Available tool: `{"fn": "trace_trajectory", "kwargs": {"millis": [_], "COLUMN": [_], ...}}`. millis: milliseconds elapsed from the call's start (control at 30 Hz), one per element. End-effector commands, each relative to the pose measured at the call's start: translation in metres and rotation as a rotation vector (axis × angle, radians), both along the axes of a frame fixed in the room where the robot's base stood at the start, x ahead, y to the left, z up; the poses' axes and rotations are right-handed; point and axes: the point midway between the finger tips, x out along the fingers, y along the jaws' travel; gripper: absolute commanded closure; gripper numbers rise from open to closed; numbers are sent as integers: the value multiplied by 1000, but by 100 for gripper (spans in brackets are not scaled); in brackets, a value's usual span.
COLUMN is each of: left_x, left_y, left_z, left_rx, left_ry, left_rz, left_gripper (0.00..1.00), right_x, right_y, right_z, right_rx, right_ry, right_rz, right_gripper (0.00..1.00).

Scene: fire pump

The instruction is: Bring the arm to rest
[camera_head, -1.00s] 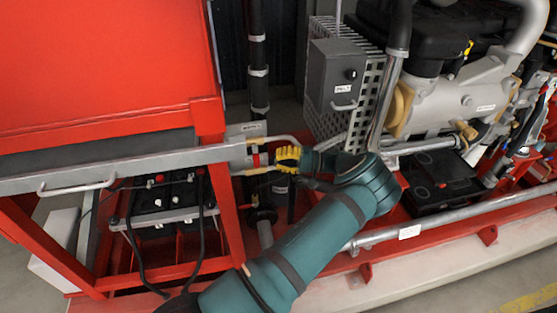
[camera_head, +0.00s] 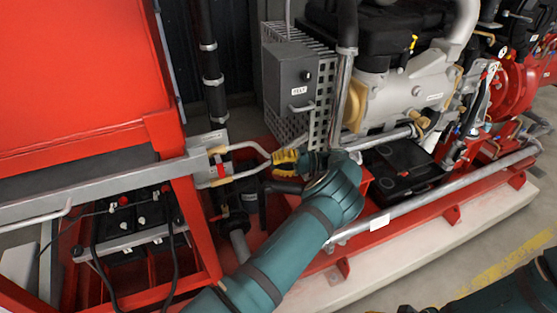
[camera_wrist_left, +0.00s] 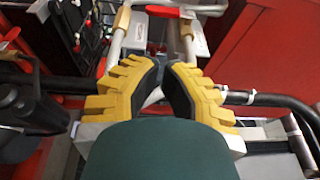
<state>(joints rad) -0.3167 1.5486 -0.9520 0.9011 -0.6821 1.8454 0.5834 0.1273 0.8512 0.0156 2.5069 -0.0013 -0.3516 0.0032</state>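My left arm (camera_head: 300,235), dark green, reaches up from the bottom of the head view. My left gripper (camera_head: 284,162) has yellow fingers that point left at the end of a pale loop handle (camera_head: 246,146). In the left wrist view the two fingers (camera_wrist_left: 163,66) are slightly apart at their tips, with a narrow gap. Part of the handle shows around and between them; whether they touch it is unclear. My right arm (camera_head: 510,290) shows at the bottom right corner. Only a yellow and black bit of my right gripper (camera_head: 430,309) shows at the bottom edge.
A red frame with a grey beam (camera_head: 100,193) stands left, close to the handle. A grey control box (camera_head: 297,80) and engine (camera_head: 410,95) stand behind my left arm. A grey pipe (camera_head: 430,205) runs along the right. Open floor (camera_head: 490,250) lies at lower right.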

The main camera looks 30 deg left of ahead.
Motion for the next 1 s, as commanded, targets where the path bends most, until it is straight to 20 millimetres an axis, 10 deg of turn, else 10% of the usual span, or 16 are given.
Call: {"fn": "trace_trajectory", "kwargs": {"millis": [333,600,800,1000], "left_x": [-9,-82,-145,-191], "left_y": [16,51,2,-83], "left_z": [-18,-143,-221,-248], "left_rx": [-86,-688,-1150,-1511], "left_ry": [23,70,-33,-239], "left_rz": [7,5,-30,-93], "left_gripper": [100,100,100,100], "right_x": [0,0,0,0], "right_y": [0,0,0,0], "right_z": [0,0,0,0], "right_rx": [0,0,0,0], "right_ry": [0,0,0,0], "right_rz": [0,0,0,0], "right_gripper": [53,53,53,53]}}
